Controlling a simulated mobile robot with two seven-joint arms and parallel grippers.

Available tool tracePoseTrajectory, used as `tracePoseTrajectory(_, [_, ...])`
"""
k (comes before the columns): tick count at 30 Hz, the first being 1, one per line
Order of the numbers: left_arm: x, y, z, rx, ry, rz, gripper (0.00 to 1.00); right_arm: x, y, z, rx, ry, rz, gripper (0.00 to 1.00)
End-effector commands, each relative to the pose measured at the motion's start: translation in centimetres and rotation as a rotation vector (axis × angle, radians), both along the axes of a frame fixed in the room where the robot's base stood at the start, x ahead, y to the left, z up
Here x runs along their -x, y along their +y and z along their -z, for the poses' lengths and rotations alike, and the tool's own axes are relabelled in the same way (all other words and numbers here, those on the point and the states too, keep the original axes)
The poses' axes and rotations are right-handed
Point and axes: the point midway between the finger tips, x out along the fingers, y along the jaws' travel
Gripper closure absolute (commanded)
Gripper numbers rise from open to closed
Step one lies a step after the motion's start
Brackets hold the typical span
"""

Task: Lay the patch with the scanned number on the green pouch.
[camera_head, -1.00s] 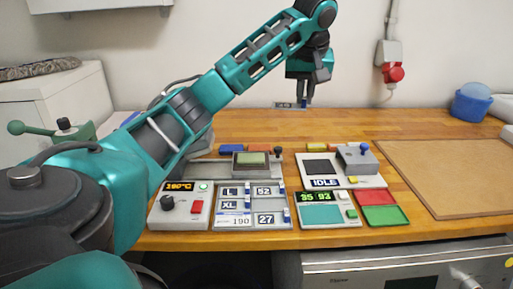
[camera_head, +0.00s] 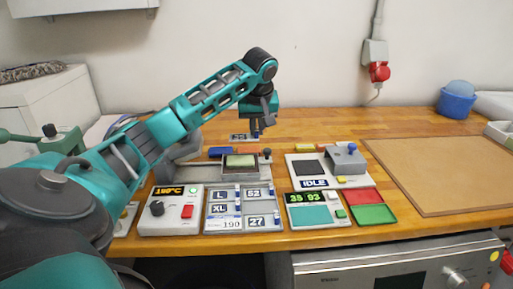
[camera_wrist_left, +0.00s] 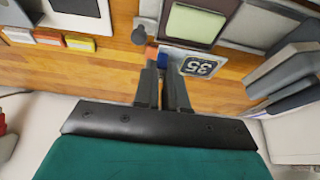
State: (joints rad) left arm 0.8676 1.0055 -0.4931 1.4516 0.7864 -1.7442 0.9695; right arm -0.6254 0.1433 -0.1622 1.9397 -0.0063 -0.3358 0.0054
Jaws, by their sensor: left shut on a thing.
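The green pouch (camera_head: 240,161) lies flat on a small grey stand behind the patch tray; it also shows at the top of the left wrist view (camera_wrist_left: 193,24). My left gripper (camera_head: 256,132) is just behind and above it, pointing down. It is shut on a dark patch (camera_head: 239,137) with a white border, which sticks out to the left of the fingers. In the left wrist view the patch (camera_wrist_left: 202,67) reads 35, upside down, with a blue tab at the fingertips (camera_wrist_left: 163,65). The patch is apart from the pouch. The green display (camera_head: 306,197) reads 35 93. My right gripper is out of view.
A tray (camera_head: 238,208) holds patches marked L, XL, 52 and 27. A control box (camera_head: 170,211) reading 190°C stands left. An IDLE unit (camera_head: 335,176) and red and green trays (camera_head: 373,214) stand right. A brown board (camera_head: 435,170) lies clear at far right.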

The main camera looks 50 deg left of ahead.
Motion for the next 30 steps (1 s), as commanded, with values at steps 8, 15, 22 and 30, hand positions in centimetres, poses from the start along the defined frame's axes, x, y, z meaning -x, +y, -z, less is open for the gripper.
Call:
tracePoseTrajectory(8, [0.0, 0.0, 3.0, 0.0, 0.001, 0.0, 1.0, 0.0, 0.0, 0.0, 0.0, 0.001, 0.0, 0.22])
tracePoseTrajectory(15, [0.0, 0.0, 6.3, 0.001, 0.001, 0.0, 1.0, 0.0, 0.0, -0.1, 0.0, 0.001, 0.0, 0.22])
tracePoseTrajectory(22, [0.0, 0.0, 6.7, 0.001, -0.001, -0.001, 1.0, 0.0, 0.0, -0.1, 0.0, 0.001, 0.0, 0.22])
tracePoseTrajectory(30, [0.0, 0.0, 6.9, 0.001, -0.002, 0.0, 0.82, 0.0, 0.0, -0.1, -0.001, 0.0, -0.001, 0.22])
